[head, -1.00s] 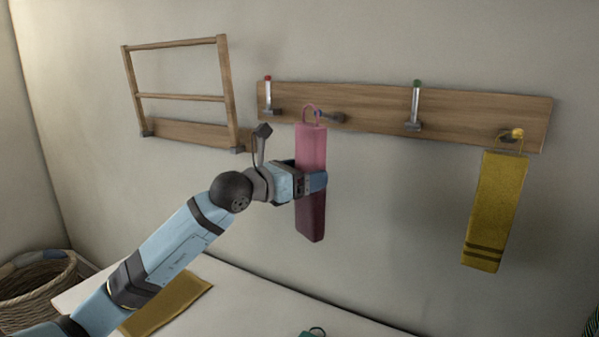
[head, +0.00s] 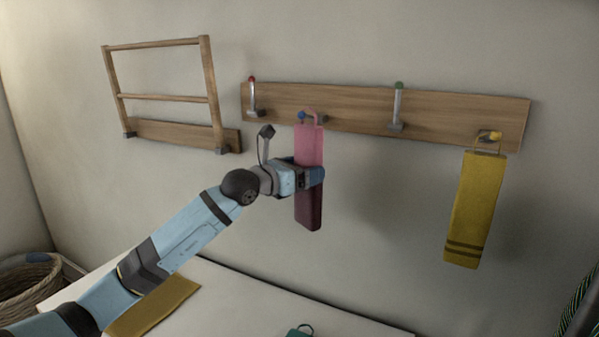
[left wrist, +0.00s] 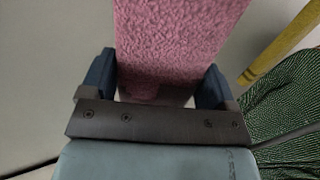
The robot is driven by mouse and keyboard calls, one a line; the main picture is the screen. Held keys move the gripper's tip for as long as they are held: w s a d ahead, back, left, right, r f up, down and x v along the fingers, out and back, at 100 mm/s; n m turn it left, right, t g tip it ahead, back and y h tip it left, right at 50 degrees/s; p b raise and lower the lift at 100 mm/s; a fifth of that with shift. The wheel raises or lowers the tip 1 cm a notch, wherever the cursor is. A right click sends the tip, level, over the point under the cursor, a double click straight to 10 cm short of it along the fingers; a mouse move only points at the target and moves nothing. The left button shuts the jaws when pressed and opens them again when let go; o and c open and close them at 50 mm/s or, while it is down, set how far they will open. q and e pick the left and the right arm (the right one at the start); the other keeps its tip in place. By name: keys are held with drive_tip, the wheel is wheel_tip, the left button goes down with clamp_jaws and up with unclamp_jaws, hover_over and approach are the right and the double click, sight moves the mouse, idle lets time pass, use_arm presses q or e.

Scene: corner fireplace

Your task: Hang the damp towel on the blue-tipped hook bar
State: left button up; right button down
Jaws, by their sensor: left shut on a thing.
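The damp towel (head: 309,146) is pink with a dark maroon lower part and hangs upright in front of the wall. My left gripper (head: 312,177) is shut on it at mid-height; in the left wrist view the pink cloth (left wrist: 170,45) sits between the two blue fingers (left wrist: 155,85). The towel's pink loop (head: 311,114) overlaps the blue-tipped hook bar (head: 301,116). The blue tip shows just left of the loop and the dark base just right of it. I cannot tell whether the loop is around the bar or in front of it. My right gripper is out of view.
The wooden rail (head: 365,105) also carries a red-tipped hook (head: 252,92), a green-tipped hook (head: 398,105), and a yellow towel (head: 474,205) on a yellow-tipped hook. A wooden rack (head: 170,135) is at left. Below are a white surface (head: 235,300), a mustard cloth (head: 155,305) and a basket (head: 25,285).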

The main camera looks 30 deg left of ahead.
use_arm(q)
drive_tip(key=shift+w+f+b, duration=0.4)
drive_tip(key=shift+w+b, duration=0.05)
drive_tip(key=shift+w, duration=0.25)
drive_tip(key=shift+w+f+b, duration=0.35)
drive_tip(key=shift+w+b, duration=0.05)
drive_tip(key=shift+w, duration=0.25)
drive_tip(key=shift+a, duration=0.1)
idle(0.4)
drive_tip(key=o, duration=0.9)
drive_tip(key=b+v, duration=0.3)
drive_tip(key=v, duration=1.1)
